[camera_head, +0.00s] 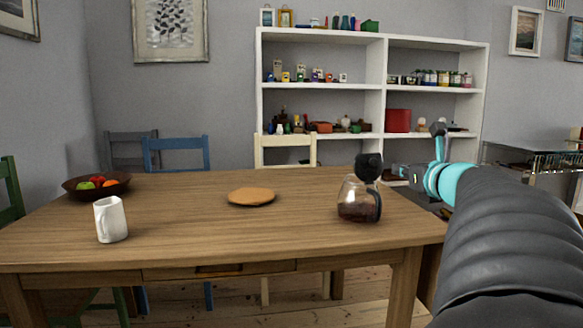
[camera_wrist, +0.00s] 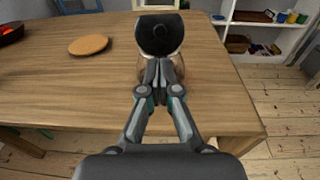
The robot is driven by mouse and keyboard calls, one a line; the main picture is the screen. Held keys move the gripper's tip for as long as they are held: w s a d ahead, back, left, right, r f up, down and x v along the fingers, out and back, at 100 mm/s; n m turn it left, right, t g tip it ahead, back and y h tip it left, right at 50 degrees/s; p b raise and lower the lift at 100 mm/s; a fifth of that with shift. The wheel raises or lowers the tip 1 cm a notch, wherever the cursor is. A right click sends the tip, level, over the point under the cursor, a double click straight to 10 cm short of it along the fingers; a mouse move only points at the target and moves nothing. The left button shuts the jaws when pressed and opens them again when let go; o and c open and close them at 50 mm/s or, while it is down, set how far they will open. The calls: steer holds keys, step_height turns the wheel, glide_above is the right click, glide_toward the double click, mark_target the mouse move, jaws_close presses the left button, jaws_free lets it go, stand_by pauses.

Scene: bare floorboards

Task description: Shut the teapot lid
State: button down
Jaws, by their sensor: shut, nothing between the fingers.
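The teapot (camera_head: 355,206) is a glass pot with dark liquid in it and a black handle. It stands on the right part of the wooden table. Its black round lid (camera_head: 369,166) is tipped up, open, above the pot's rim. In the wrist view the lid (camera_wrist: 160,34) faces me just beyond my fingertips. My gripper (camera_wrist: 159,65) is shut and empty, in front of the lid and over the pot, hiding most of the glass body. Whether the fingertips touch the lid I cannot tell.
The table (camera_head: 180,235) also carries a round wooden board (camera_head: 252,197), a white mug (camera_head: 110,219) and a dark fruit bowl (camera_head: 97,185) at the left. Chairs stand around it. A white shelf (camera_head: 322,88) is behind. The tabletop between board and teapot is clear.

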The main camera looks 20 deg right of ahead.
glide_toward(367, 155)
steer(key=w, duration=0.1)
steer(key=w+d+f, duration=0.1)
steer(key=w, duration=0.1)
steer(key=w+f, duration=0.1)
steer(key=shift+w+d+f, duration=0.2)
steer(key=shift+w+d, duration=0.05)
steer(key=shift+d, duration=0.1)
steer(key=shift+w+r+p, duration=0.35)
steer(key=shift+p, duration=0.1)
steer(key=shift+w, duration=0.1)
steer(key=shift+w+d+r+p, duration=0.1)
steer(key=shift+w+r+p, duration=0.15)
steer(key=shift+w, duration=0.2)
steer(key=shift+w+d+r+p, duration=0.1)
steer(key=shift+w+r+p, duration=0.05)
steer(key=shift+w+p, duration=0.3)
steer(key=shift+x, duration=1.65)
steer(key=shift+w, duration=0.6)
steer(key=shift+w+d+f+p, duration=0.15)
steer(key=shift+w+f+p, duration=0.2)
steer(key=shift+w+p, duration=0.45)
